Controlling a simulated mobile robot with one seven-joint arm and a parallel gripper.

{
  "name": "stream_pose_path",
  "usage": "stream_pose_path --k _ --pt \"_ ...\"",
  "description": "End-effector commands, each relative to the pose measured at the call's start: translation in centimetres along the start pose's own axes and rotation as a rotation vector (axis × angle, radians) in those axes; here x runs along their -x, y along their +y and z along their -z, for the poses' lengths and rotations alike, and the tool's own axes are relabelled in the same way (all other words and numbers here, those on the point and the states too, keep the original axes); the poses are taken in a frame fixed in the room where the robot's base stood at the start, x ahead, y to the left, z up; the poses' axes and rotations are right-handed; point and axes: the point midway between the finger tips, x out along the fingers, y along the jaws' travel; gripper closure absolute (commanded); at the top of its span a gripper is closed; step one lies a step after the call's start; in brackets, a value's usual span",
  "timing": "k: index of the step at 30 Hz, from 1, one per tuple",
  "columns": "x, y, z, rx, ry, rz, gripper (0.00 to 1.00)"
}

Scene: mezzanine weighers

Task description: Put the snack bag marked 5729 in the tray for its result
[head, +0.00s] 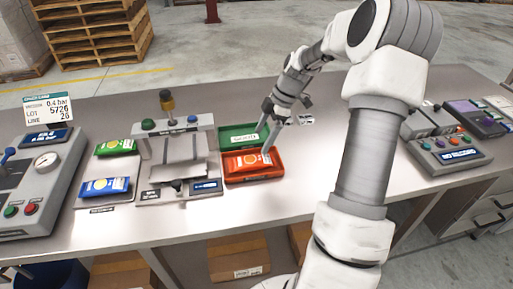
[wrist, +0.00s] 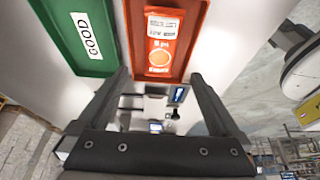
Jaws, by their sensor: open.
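A red-orange snack bag (head: 246,162) lies in the red tray (head: 262,178); in the wrist view the bag (wrist: 160,45) lies flat inside that tray (wrist: 137,22). The print on its white label is too small to read. The green tray (head: 228,133), just behind, appears empty and carries a label reading GOOD in the wrist view (wrist: 88,35). A green bag (head: 115,147) and a blue bag (head: 104,187) lie on a pad at the left, numbers unreadable. My gripper (head: 269,128) is open and empty at the trays' right end, its fingers (wrist: 158,76) apart, not holding the bag.
A press-like tester (head: 178,150) with a small display stands left of the trays. A gauge panel (head: 40,185) and a sign (head: 48,108) showing 0.4 bar and a lot number are further left. A console (head: 455,152) seemingly reading NO RECORD stands at the right. Bare table lies between.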

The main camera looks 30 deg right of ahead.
Motion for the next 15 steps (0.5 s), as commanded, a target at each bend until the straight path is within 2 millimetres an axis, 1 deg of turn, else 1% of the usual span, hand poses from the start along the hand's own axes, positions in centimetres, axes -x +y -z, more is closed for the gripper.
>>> stream_pose_path --k 1,6,15 --pt "0.9 0.1 0.0 0.0 0.0 -0.001 0.0" --pt "2.3 0.0 0.0 0.0 0.0 0.0 0.0" --pt "2.5 0.0 0.0 0.0 0.0 0.001 0.0"
